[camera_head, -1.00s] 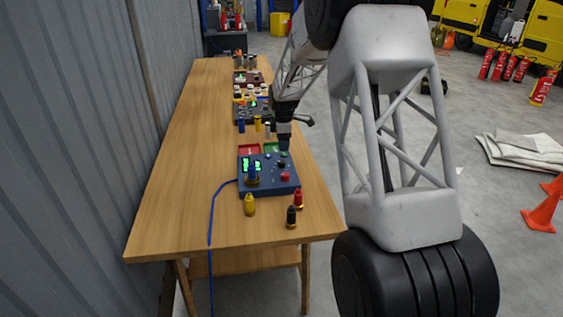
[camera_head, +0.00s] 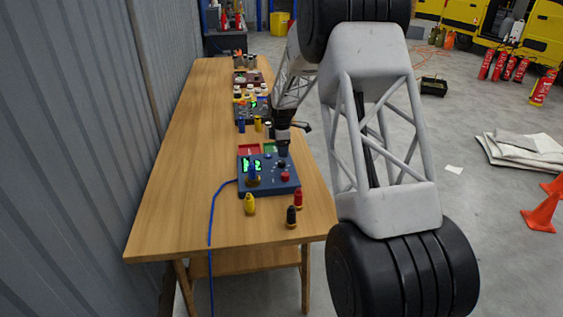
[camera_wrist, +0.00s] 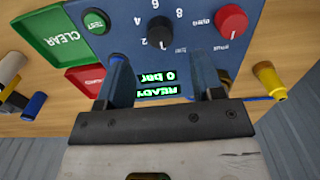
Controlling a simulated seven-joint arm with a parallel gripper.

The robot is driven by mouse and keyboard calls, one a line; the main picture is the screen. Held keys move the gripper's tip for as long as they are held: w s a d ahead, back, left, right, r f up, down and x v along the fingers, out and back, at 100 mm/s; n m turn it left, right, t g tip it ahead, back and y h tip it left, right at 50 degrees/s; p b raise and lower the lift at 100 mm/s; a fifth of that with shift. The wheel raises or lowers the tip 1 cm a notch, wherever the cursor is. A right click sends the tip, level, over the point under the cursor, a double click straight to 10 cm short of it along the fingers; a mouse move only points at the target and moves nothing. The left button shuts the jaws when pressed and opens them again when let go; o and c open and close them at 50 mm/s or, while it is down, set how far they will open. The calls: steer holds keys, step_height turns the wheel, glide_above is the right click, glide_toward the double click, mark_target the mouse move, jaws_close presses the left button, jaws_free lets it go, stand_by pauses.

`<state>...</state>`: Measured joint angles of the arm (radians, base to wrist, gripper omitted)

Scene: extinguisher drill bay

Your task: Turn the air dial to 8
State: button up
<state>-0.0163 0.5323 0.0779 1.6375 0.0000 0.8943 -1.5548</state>
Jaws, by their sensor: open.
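The blue control box (camera_head: 255,187) stands on the table in the head view. Its black dial (camera_wrist: 159,33) shows in the wrist view with printed numbers around it, 6 and 8 among them; I cannot tell which number it points at. The same dial is small in the head view (camera_head: 281,163). The box's lit display (camera_wrist: 158,84) appears upside down and reads 0 bar and READY. My gripper (camera_wrist: 169,72) is open and empty, with its two fingers over the box on either side of the display. The dial lies beyond the fingertips, apparently untouched.
A red knob (camera_wrist: 231,20) sits right of the dial, and a green TEST button (camera_wrist: 96,21) left of it. Green CLEAR (camera_wrist: 58,38) and red (camera_wrist: 86,79) trays lie beside the box. Yellow (camera_head: 249,204), black (camera_head: 291,217) and red (camera_head: 298,199) plugs stand in front.

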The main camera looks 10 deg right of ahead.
mark_target(281, 161)
steer(key=shift+f, duration=3.25)
steer(key=c, duration=0.9)
